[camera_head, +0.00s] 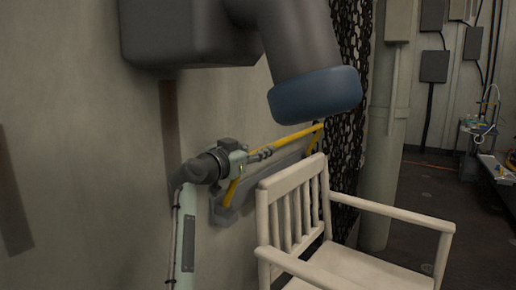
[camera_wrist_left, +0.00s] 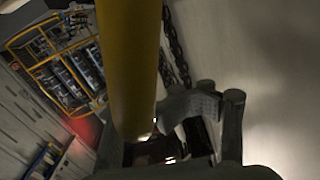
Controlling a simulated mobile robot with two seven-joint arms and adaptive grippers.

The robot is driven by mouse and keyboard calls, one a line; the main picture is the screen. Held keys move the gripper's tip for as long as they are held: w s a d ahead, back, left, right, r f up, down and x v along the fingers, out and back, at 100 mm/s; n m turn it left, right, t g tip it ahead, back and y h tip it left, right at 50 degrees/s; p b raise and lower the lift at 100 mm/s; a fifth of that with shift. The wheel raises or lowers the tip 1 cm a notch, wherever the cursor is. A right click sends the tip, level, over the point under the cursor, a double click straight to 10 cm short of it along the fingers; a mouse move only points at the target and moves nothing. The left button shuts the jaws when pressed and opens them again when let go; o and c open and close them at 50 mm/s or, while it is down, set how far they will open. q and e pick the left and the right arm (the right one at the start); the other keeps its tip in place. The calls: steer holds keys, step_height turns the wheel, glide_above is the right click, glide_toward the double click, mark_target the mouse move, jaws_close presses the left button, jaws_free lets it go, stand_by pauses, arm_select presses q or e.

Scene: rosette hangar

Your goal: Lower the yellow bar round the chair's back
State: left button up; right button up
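The yellow bar (camera_head: 290,137) stands out from a grey mount (camera_head: 290,163) on the wall, behind and above the chair's back. The pale wooden chair (camera_head: 292,205) faces right with its slatted back close to the mount. My left gripper (camera_head: 266,153) is just under the long run of the bar, at its nearer end. In the left wrist view the bar (camera_wrist_left: 128,70) fills the middle, very close to the camera. A finger (camera_wrist_left: 205,112) shows at the bar's right; the bar covers much of the other side, so the grip is unclear. My right gripper is not in view.
Dark chains (camera_head: 350,120) hang on the wall beyond the chair. A pale column (camera_head: 382,150) stands behind it. A cluttered bench (camera_head: 490,155) is at the far right, with open floor (camera_head: 425,185) before it. The wall is close on the left.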

arm_select(q)
steer(key=shift+w+d, duration=0.15)
steer(key=shift+c, duration=0.2)
jaws_close()
steer(key=shift+f, duration=0.1)
